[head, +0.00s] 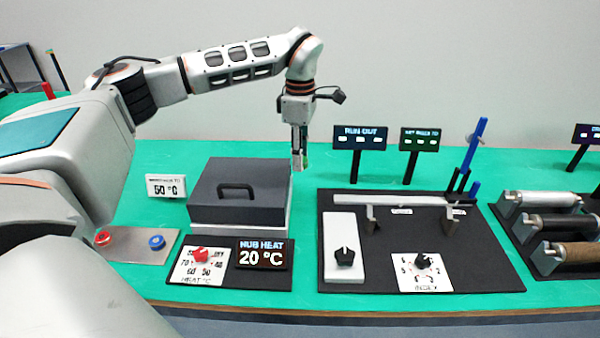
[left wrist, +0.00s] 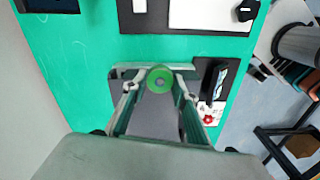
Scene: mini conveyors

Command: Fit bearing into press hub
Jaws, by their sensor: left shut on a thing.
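My left gripper (head: 299,163) hangs fingers-down in the head view, at the back right corner of the grey lidded box (head: 238,212). In the left wrist view the left gripper (left wrist: 160,84) has its fingertips on either side of a green ring with a small centre hole (left wrist: 159,78), which looks like the bearing. The ring is held over or near the edge of the box, whose dark lid (left wrist: 152,122) shows below it. The lid is on, so the inside is hidden. I cannot make out the press hub. My right gripper is not in view.
A "HUB HEAT" display (head: 263,255) reads 20 °C, beside a red heat knob (head: 201,255). A black board (head: 480,272) with a rail and blue lever (head: 473,145) stands right. Red and blue buttons (head: 157,242) are at left. Rollers (head: 565,225) are far right.

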